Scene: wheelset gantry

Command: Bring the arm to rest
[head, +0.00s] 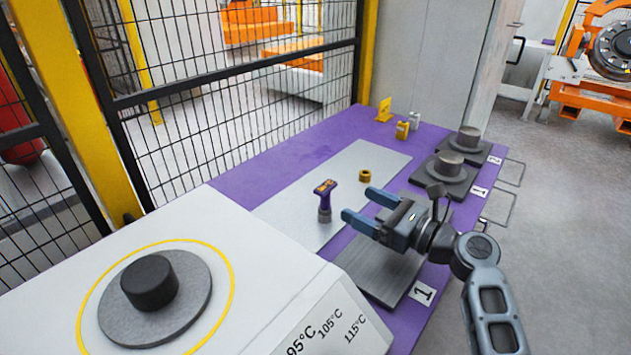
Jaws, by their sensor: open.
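My gripper (362,206) is at the right of centre in the head view, with its two blue fingers apart and nothing between them. It points left over the purple table (262,193), above the grey plate marked 1 (372,272). My arm comes in from the lower right. A small brass-coloured ring (365,176) lies on the mat beyond the upper finger.
Dark cylinders on square bases (451,168) stand at the table's far right. Small yellow items (402,131) sit at the back. A white heater (265,300) bearing a dark disc (155,305) fills the lower left. A mesh fence (240,110) runs behind.

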